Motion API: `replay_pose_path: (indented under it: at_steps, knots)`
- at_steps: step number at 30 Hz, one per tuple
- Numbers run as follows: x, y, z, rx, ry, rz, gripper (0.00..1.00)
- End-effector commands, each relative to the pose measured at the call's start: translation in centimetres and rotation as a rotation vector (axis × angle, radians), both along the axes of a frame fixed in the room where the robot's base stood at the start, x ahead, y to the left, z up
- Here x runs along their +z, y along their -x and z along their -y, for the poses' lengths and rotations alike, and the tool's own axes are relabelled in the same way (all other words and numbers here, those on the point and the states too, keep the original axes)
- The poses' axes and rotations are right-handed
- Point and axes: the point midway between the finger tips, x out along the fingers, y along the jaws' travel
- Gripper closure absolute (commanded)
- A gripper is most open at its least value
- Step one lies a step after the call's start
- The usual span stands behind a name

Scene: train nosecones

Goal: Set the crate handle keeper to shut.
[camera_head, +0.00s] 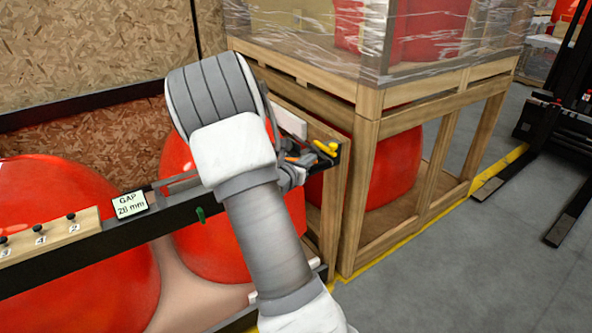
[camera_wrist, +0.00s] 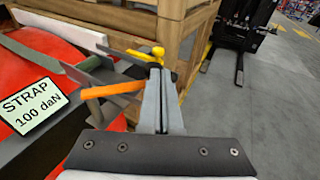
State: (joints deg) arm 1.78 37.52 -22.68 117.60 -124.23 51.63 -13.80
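A yellow piece with a rounded knob (camera_head: 326,148) sits at the right end of the dark rail; I take it for the crate handle keeper, but cannot tell its setting. It also shows in the wrist view (camera_wrist: 157,52), just beyond my fingertips. An orange bar (camera_wrist: 112,88) lies just left of my fingers, among grey metal plates (camera_wrist: 92,72). My gripper (camera_wrist: 158,72) has its two grey fingers close together, with nothing visible between them. Whether the fingertips touch the yellow piece is unclear. In the head view my gripper (camera_head: 297,168) is partly hidden behind my wrist.
The dark rail (camera_head: 180,220) runs in front of large red nosecones (camera_head: 50,220). It bears a "GAP 28 mm" card (camera_head: 131,203) and a green piece (camera_head: 201,214). A wooden crate frame (camera_head: 362,170) stands close on the right. Grey floor (camera_head: 470,260) is open beyond.

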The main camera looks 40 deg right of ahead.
Motion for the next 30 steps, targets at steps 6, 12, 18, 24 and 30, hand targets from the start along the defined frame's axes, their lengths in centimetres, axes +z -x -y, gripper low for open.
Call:
replay_pose_path:
  at_steps: [6, 12, 18, 24, 30]
  knots:
    - [-0.2, -0.8, 1.8, -0.005, 0.002, 0.003, 1.0]
    - [-0.2, -1.7, 3.2, -0.004, 0.001, 0.003, 1.0]
    - [-0.2, -2.8, 4.4, -0.004, 0.0, 0.002, 1.0]
    - [-0.1, -3.6, 5.0, -0.004, 0.001, 0.002, 1.0]
    - [0.0, -4.2, 5.4, -0.004, 0.0, 0.002, 1.0]
